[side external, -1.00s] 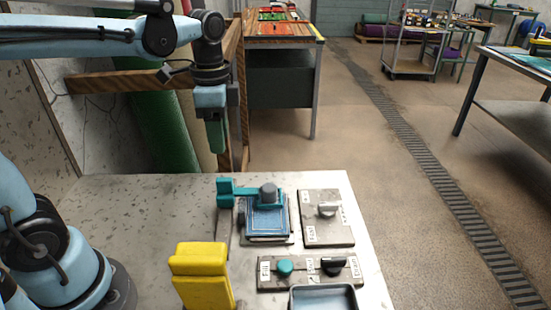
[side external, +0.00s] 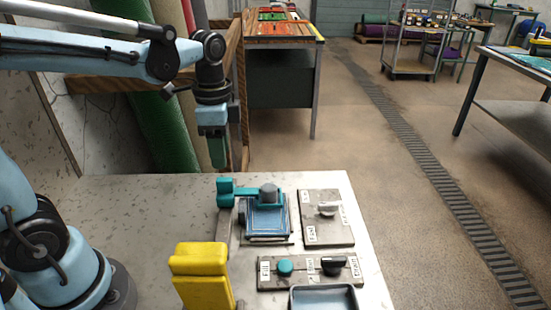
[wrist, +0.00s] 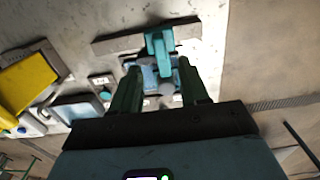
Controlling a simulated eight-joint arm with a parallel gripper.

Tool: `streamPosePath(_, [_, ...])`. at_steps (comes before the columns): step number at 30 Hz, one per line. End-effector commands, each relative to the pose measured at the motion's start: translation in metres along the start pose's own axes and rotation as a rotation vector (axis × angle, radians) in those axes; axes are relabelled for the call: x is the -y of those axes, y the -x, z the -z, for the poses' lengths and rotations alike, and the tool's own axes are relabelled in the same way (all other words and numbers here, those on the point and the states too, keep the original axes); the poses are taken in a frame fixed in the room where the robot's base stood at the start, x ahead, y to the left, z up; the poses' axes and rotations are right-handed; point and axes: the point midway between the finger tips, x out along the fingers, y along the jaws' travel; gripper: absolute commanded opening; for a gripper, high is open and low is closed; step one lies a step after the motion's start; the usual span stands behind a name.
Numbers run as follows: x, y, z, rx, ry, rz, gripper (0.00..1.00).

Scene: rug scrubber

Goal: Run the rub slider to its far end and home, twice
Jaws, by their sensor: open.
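The rub slider is a teal arm (side external: 243,191) with a grey knob (side external: 268,188) on its end, reaching over a blue framed pad (side external: 267,222) at the pad's back edge. In the wrist view the teal arm (wrist: 158,55) and grey knob (wrist: 167,89) show between my two green fingers. My gripper (side external: 217,160) hangs in the air above and behind the slider, pointing down, clear of the knob. My gripper (wrist: 160,85) is open and empty in the wrist view.
A yellow block-like holder (side external: 203,277) stands at the table's front. A panel with a white knob (side external: 328,209) is right of the pad. A panel with a teal button (side external: 285,267) and black knob (side external: 334,266) lies in front, by a grey tray (side external: 323,298).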

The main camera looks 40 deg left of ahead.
Motion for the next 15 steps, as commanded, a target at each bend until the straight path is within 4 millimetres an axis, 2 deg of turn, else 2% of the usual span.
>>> streamPosePath(9, [0.0,-0.047,0.0,-0.001,0.0,0.0,0.45])
streamPosePath(15, [0.0,-0.069,0.0,-0.002,-0.001,0.0,0.45])
